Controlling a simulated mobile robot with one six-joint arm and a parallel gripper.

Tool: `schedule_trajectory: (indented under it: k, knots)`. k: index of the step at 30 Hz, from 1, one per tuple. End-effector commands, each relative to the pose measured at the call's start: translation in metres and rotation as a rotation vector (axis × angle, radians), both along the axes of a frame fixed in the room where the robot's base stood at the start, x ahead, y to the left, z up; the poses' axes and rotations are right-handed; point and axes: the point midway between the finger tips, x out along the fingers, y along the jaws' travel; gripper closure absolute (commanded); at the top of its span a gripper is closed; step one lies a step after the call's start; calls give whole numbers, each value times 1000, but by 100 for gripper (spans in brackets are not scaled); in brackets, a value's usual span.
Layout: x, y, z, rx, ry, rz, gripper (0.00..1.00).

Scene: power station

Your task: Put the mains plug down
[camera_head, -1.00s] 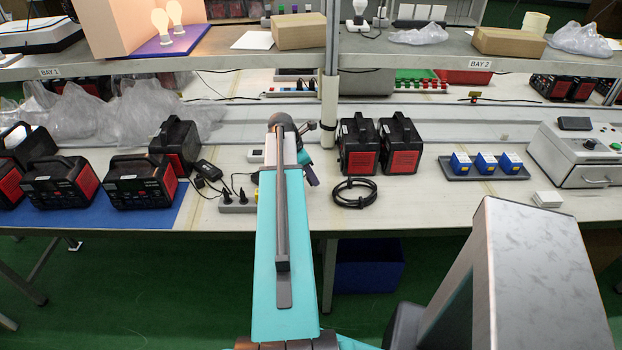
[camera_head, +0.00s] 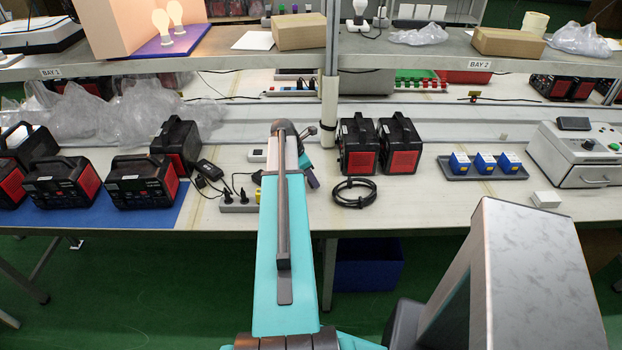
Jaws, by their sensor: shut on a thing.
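My gripper (camera_head: 310,178) is over the front of the bench, just right of the power strip (camera_head: 238,205). It shows only as a small part at the right edge of my arm, which covers its fingertips. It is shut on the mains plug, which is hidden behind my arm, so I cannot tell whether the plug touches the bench. Two black plugs (camera_head: 235,195) stand in the power strip, with leads running up to black adapters on the left. A small dark item (camera_head: 257,177) shows at the left edge of my arm; I cannot tell what it is.
Black-and-red power units (camera_head: 142,183) stand on a blue mat at left, and two more (camera_head: 400,148) stand right of the post (camera_head: 329,108). A coiled black cable (camera_head: 354,192) lies right of my gripper. A tray of blue blocks (camera_head: 485,175) is further right.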

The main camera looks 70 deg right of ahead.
Motion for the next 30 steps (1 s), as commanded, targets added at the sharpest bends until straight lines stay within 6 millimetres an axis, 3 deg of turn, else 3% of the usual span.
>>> schedule_trajectory:
  k: [24,25,28,30]
  knots:
    - [0,0,-16,0,0,-1,86]
    - [0,0,-16,0,0,-1,65]
    - [0,0,-16,0,0,-1,48]
    - [0,0,-16,0,0,-1,48]
